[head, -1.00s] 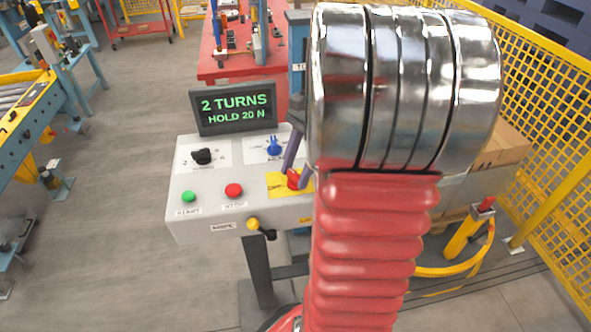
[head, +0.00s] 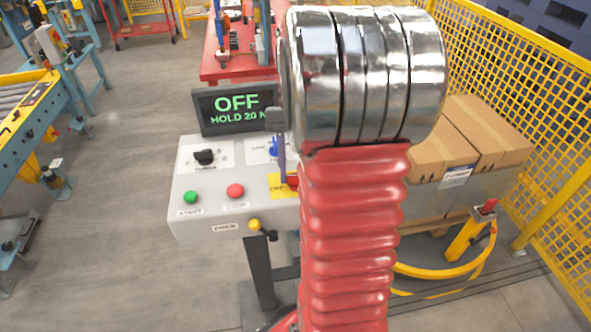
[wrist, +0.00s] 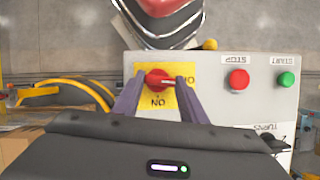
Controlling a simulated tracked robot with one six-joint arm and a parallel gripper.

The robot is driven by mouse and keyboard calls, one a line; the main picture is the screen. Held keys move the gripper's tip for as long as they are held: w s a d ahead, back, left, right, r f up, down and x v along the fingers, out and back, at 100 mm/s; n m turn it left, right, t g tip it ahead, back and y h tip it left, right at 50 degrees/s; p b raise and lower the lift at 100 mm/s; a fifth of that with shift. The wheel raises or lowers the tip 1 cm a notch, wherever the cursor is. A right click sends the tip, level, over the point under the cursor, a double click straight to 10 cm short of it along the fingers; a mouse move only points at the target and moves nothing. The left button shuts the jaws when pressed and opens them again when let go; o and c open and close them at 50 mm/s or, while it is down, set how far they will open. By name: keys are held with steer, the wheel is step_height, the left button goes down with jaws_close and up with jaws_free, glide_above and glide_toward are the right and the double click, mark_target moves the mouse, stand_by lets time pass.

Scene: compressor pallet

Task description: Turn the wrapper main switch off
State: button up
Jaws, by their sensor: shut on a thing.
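The wrapper main switch is a red knob (head: 292,181) on a yellow plate (head: 279,190) on the grey control box. My arm covers part of it in the head view. In the wrist view, the red knob (wrist: 155,78) sits between the two fingers of my gripper (wrist: 160,88), which is shut on it. Its handle points right in that view, towards a partly hidden label; "ON" shows upside down below. The display (head: 238,108) reads "OFF" above "HOLD 20 N", its end cut off by my arm.
The box also carries a green start button (head: 190,197), a red stop button (head: 235,190), a black selector (head: 204,157) and a partly hidden blue knob (head: 273,149). Wrapped cartons (head: 470,140) stand to the right, before a yellow mesh fence (head: 530,90).

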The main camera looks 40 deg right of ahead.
steer(key=shift+w+r+n, duration=0.1)
steer(key=shift+w+n, duration=0.15)
steer(key=shift+n, duration=0.65)
steer(key=shift+h, duration=0.3)
steer(key=o, duration=1.1)
steer(key=shift+s, duration=0.1)
steer(key=shift+c, duration=0.2)
steer(key=v, duration=1.3)
steer(key=shift+w+r, duration=0.2)
steer(key=shift+w, duration=0.2)
